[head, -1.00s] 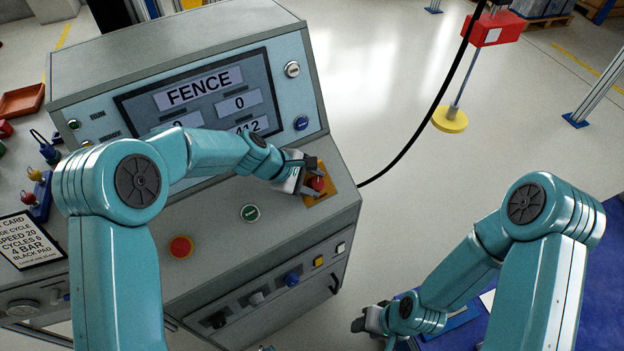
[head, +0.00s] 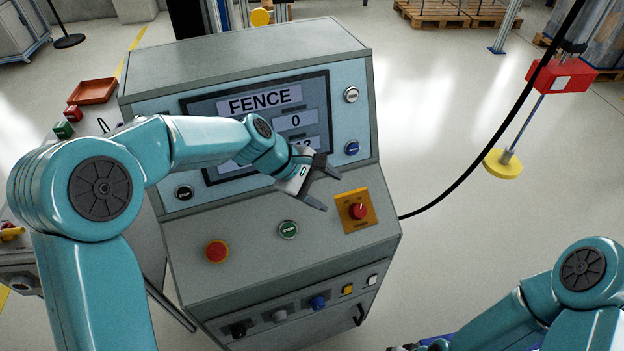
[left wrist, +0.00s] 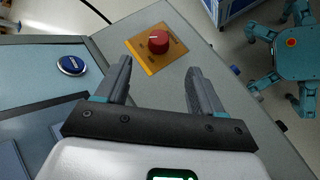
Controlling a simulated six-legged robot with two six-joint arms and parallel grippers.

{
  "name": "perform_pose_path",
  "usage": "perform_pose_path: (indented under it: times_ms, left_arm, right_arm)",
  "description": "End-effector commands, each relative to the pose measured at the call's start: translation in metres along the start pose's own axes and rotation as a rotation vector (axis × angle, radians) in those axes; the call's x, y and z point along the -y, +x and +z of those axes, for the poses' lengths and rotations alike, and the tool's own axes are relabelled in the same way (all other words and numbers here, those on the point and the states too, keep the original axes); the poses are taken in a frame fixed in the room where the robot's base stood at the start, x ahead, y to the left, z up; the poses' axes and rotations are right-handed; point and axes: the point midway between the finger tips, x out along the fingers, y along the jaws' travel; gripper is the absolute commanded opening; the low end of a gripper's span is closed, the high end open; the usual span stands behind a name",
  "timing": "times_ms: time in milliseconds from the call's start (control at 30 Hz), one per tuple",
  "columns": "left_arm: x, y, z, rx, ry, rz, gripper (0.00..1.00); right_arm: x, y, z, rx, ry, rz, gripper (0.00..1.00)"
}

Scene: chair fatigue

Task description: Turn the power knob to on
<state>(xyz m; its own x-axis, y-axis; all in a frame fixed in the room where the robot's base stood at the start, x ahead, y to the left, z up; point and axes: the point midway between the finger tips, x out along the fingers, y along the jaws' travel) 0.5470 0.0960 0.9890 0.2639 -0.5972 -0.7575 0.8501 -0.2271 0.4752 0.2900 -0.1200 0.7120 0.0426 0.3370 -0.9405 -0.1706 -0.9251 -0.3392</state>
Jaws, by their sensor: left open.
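The power knob (head: 358,211) is a red knob on an orange square plate (head: 346,222) at the right of the console's sloped panel. In the left wrist view the red knob (left wrist: 159,42) stands beyond the fingertips, with small markings around it that I cannot read. My left gripper (head: 330,190) is open and empty, above the panel, up and left of the knob and apart from it. Its two fingers (left wrist: 158,75) also show in the left wrist view. My right arm is at the lower right of the head view; its gripper is mostly cut off by the bottom edge.
The console screen (head: 257,101) reads FENCE. A green button (head: 288,230) and a red button (head: 217,251) are on the same panel. A blue button (head: 351,148) is on the upright face. A black cable (head: 480,150) runs from the console's right side.

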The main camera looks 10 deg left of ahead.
Motion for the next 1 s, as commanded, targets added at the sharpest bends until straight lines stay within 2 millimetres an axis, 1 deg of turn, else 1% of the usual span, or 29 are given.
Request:
perform_pose_path:
  times_ms: [33,100,200,300,433,1000]
  left_arm:
    - [-0.001,-0.012,-0.001,-0.003,0.000,0.004,0.68]
    - [0.000,-0.024,-0.001,-0.002,-0.001,0.003,0.68]
    - [0.000,-0.036,-0.001,-0.001,0.000,0.002,0.68]
    - [0.000,-0.043,0.000,0.000,0.000,-0.001,0.68]
    - [0.000,-0.045,0.000,0.000,0.000,-0.001,0.68]
    - [0.001,-0.044,0.000,0.000,0.000,-0.001,0.68]
  right_arm:
    - [0.000,0.001,0.000,0.000,0.000,0.000,0.43]
    - [-0.001,0.001,0.000,0.000,0.000,0.000,0.43]
    - [-0.001,0.002,0.000,0.000,0.000,0.000,0.43]
    - [-0.001,0.002,0.000,0.000,0.000,0.000,0.43]
    - [-0.001,0.002,0.000,0.000,0.000,0.000,0.43]
    - [-0.001,0.002,0.000,0.000,0.000,0.000,0.43]
